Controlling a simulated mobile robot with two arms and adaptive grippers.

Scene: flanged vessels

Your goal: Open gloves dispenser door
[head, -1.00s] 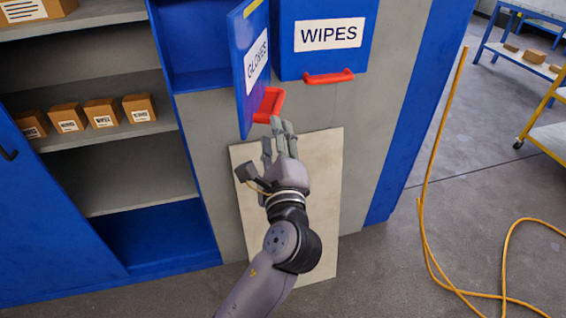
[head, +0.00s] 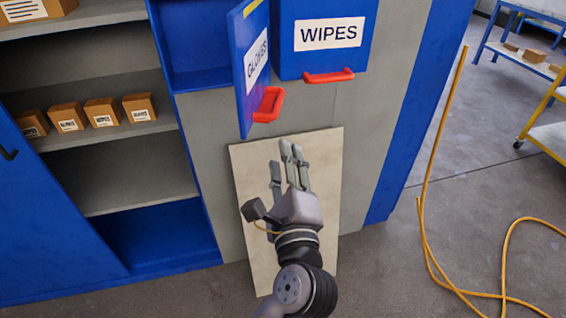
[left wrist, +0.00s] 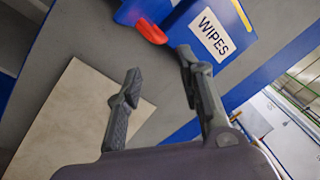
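The blue gloves dispenser door (head: 250,100) stands swung open in the head view, with its white GLOVES label tilted toward me. Its red handle (head: 268,104) is on the door's lower part. The open compartment (head: 203,45) shows behind it to the left and looks empty where I can see. My left gripper (head: 288,165) is below the handle, apart from it, over the pale board. In the left wrist view its fingers (left wrist: 158,85) are spread with nothing between them, and a red handle (left wrist: 150,31) shows beyond them. My right gripper is not in view.
The shut wipes dispenser (head: 325,55), with its own red handle (head: 328,77), is right of the open door. Shelves with small boxes (head: 102,112) are at left. A pale board (head: 325,200) leans against the cabinet. A yellow hose (head: 424,215) lies at right.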

